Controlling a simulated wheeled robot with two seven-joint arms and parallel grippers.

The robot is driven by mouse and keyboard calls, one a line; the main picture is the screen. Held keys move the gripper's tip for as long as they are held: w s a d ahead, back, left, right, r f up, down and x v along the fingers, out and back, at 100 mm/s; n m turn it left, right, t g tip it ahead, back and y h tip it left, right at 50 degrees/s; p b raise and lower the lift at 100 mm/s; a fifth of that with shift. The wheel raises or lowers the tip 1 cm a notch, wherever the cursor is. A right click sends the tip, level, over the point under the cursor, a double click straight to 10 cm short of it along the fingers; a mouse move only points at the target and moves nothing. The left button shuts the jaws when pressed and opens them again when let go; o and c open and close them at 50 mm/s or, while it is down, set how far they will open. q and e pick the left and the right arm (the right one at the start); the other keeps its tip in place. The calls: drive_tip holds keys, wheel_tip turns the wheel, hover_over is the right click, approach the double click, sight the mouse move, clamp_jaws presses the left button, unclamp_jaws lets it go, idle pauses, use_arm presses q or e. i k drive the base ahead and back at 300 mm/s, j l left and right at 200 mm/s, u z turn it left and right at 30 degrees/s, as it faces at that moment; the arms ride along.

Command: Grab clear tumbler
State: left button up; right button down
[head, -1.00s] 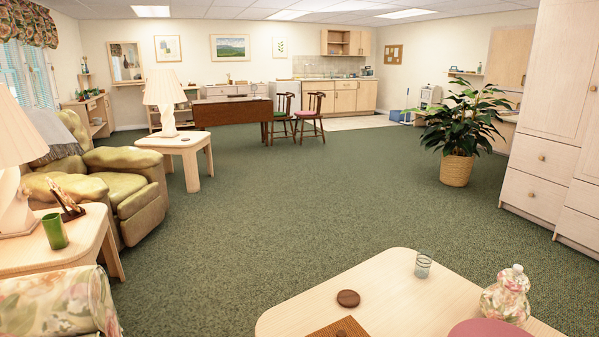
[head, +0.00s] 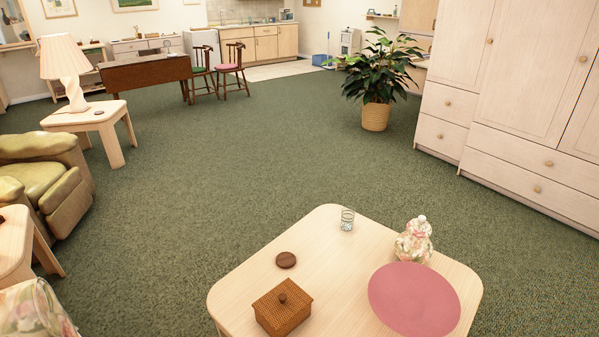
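The clear tumbler (head: 347,219) stands upright near the far edge of the light wood table (head: 335,265) in the head view. It is a small see-through glass with a speckled lower part. A floral lidded jar (head: 414,240) stands to its right, apart from it. Neither of my grippers shows in the head view.
The table also holds a round brown coaster (head: 286,260), a woven lidded box (head: 282,308) and a pink round plate (head: 414,298). Green carpet (head: 240,165) lies open beyond the table. A potted plant (head: 376,115) and a wardrobe (head: 520,130) stand at the right; an armchair (head: 45,185) at the left.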

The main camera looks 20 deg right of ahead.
sight(347, 215)
drive_tip(key=l+z, duration=0.1)
drive_tip(key=z, duration=0.9)
drive_tip(key=i+l+z, duration=0.2)
drive_tip(key=l, duration=0.4)
drive_tip(key=i+l+z, duration=0.2)
drive_tip(key=i+l, duration=0.15)
drive_tip(key=l, duration=0.2)
drive_tip(key=i+l+z, duration=0.25)
drive_tip(key=l, duration=0.25)
drive_tip(key=i+l+z, duration=0.2)
drive_tip(key=i+l, duration=0.2)
drive_tip(key=i+z, duration=0.15)
drive_tip(key=i, duration=0.9)
drive_tip(key=i+z, duration=0.1)
drive_tip(key=i, duration=0.95)
drive_tip(key=i+u, duration=0.45)
drive_tip(key=i+l+u, duration=0.15)
drive_tip(key=i+u, duration=0.35)
drive_tip(key=i+l+u, duration=0.45)
drive_tip(key=i+j, duration=0.05)
drive_tip(key=i, duration=0.05)
